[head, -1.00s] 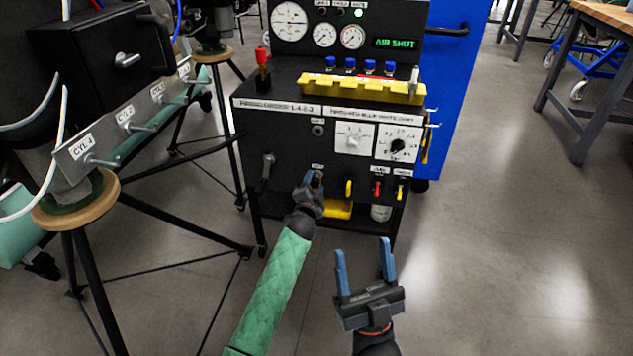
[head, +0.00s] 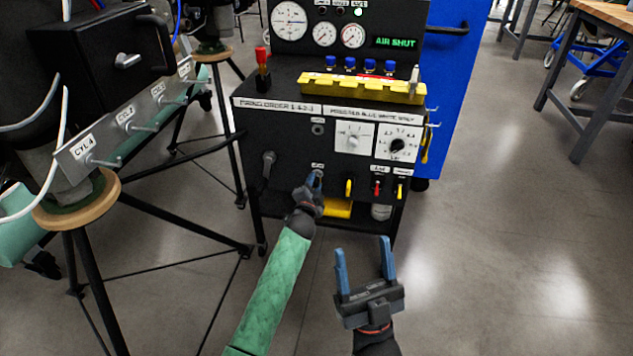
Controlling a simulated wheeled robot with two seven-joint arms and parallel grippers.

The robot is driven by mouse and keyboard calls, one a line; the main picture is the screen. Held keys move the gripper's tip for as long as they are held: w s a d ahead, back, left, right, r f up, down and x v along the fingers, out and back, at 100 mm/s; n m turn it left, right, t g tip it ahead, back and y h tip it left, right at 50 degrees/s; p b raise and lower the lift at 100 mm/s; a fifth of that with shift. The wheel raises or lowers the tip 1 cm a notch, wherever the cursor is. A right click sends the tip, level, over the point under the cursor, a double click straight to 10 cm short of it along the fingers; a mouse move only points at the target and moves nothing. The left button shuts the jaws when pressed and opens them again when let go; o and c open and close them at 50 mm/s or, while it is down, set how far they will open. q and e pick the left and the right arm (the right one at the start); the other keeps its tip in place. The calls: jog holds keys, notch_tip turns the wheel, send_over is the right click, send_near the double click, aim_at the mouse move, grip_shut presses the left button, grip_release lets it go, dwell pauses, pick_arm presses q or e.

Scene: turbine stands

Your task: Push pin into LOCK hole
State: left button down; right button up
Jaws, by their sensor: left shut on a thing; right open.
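My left gripper (head: 314,182), on the green-sleeved arm, is at the lower front of the black control panel (head: 285,150). It is at a small white label whose text is too small to read surely. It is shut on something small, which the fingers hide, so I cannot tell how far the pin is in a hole. The LOCK hole is not plainly visible; the gripper covers that spot. My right gripper (head: 366,272) is open and empty, with its blue fingers pointing up, in front of the panel and apart from it.
Yellow, red and yellow levers (head: 377,187) are just right of my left gripper. A turbine stand with wooden feet (head: 75,205) and black legs is at left.

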pick_arm(q)
jog(key=shift+s+a+p, duration=0.1)
jog(key=shift+s+p, duration=0.2)
jog(key=shift+s, duration=0.3)
dwell(0.3)
jog(key=shift+s+a+p, duration=0.25)
jog(key=shift+s+p, duration=0.35)
jog(key=shift+s, duration=0.5)
jog(key=shift+s+a+p, duration=0.25)
jog(key=shift+s+p, duration=0.3)
jog(key=shift+s, duration=0.7)
jog(key=shift+s+a+p, duration=0.2)
jog(key=shift+s+p, duration=0.3)
jog(key=shift+s, duration=0.7)
